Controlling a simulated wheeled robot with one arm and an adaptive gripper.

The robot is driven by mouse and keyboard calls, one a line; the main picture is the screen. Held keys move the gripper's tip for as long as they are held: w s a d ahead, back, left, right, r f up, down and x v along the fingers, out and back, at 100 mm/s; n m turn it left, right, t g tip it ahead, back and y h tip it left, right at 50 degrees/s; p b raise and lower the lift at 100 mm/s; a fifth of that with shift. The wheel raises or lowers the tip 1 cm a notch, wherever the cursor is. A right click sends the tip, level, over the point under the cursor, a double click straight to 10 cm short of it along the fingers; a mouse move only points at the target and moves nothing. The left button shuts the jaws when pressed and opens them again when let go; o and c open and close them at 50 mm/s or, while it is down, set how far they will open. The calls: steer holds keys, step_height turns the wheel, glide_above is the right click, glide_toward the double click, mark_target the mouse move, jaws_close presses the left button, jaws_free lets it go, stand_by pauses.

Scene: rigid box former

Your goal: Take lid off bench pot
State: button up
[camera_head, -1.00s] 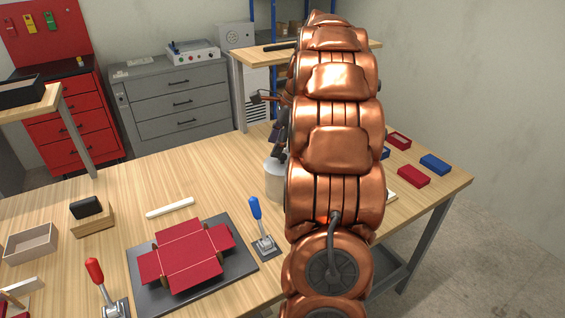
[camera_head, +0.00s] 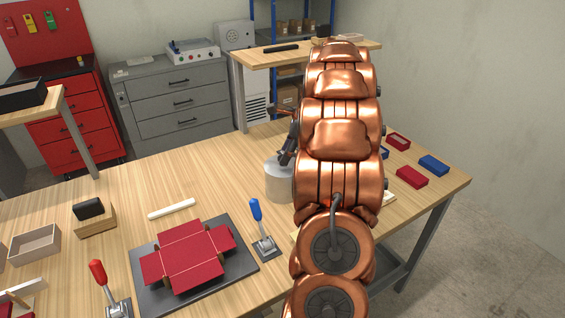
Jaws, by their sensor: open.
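The pot (camera_head: 278,184) is a pale grey cylinder standing on the wooden bench, partly hidden on its right by my copper-coloured arm. Its top is light and flat; I cannot make out the lid as a separate part or see a knob. My gripper (camera_head: 285,158) is dark, and only its left side shows past the arm. It is open, at the pot's top; whether it touches the lid is hidden.
Left of the pot stand a blue-handled lever (camera_head: 257,222) and a dark plate (camera_head: 150,299) with a red unfolded box blank (camera_head: 187,254). Red and blue boxes (camera_head: 433,165) lie at the bench's right. My arm blocks the centre right.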

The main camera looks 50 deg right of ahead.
steer(key=shift+x, duration=1.3)
jaws_close()
